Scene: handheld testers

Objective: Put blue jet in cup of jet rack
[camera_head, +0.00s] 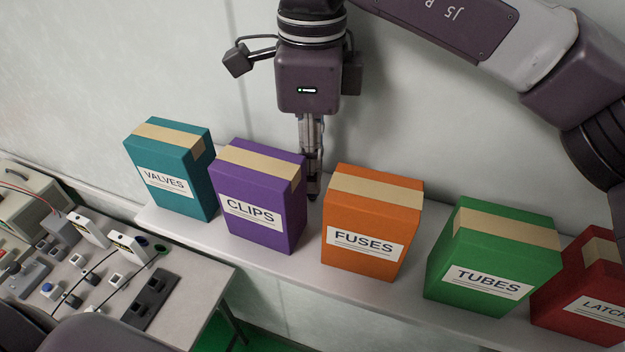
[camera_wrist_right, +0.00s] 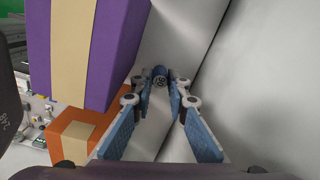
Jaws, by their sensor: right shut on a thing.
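My right gripper (camera_head: 313,190) points down behind the shelf boxes, in the gap between the purple box and the orange box. In the right wrist view its two blue-padded fingers (camera_wrist_right: 160,88) close in on a small dark-blue cylinder with pale markings, which looks like the blue jet (camera_wrist_right: 160,75). The gripper is shut on it at the fingertips. In the head view the jet is too small or hidden to make out. I cannot make out a jet rack or its cup in either view. My left gripper is out of view.
On the narrow shelf (camera_head: 285,262) stand a teal box (camera_head: 175,195), a purple box (camera_head: 255,205), an orange box (camera_head: 370,215), a green box (camera_head: 490,260) and a red box (camera_head: 590,290). The wall is close behind. A bench (camera_head: 205,285) with testers and wires is at left.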

